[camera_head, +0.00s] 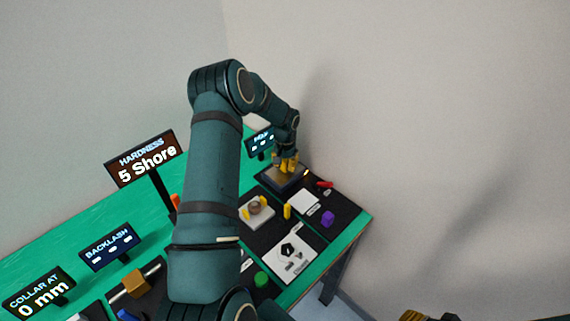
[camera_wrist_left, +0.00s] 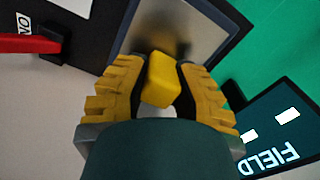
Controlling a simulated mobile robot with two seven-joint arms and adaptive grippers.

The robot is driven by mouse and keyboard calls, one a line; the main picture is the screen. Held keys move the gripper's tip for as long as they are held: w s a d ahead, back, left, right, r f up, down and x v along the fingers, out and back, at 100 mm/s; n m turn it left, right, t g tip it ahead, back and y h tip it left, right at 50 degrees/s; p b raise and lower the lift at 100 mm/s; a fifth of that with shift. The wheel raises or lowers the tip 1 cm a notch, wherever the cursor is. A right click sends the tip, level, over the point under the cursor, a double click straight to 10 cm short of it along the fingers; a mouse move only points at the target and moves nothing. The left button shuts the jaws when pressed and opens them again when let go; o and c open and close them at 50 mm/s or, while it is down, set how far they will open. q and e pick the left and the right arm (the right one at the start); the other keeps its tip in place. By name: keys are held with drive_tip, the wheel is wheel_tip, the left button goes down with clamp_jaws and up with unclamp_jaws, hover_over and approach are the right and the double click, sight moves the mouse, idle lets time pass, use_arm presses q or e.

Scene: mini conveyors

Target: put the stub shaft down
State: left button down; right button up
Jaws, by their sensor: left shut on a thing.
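My left gripper (camera_head: 286,163) is at the far right end of the green table, over a dark-framed plate (camera_head: 268,179). In the left wrist view its yellow fingers (camera_wrist_left: 161,82) are shut on a short yellow piece, the stub shaft (camera_wrist_left: 161,79). Behind the piece is the plate's grey metal face (camera_wrist_left: 200,25), with a blurred yellowish reflection of it. I cannot tell whether the piece touches the plate. Only yellow parts of my right gripper (camera_head: 430,316) show at the bottom edge of the head view; its jaws are cut off.
A display reading FIELD (camera_wrist_left: 275,130) stands beside the plate. A red piece (camera_head: 325,184), a white block (camera_head: 303,201), a purple piece (camera_head: 327,218) and another yellow piece (camera_head: 287,211) sit nearby on dark mats. A green piece (camera_head: 262,279) is closer in. My left arm hides the table's middle.

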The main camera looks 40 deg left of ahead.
sight(285, 160)
use_arm(q)
drive_tip(key=shift+f, duration=0.15)
drive_tip(key=c, duration=0.9)
unclamp_jaws()
drive_tip(key=shift+w+r, duration=0.1)
drive_tip(key=shift+r, duration=0.35)
wheel_tip(285, 160, up, 11)
drive_tip(key=shift+r, duration=0.2)
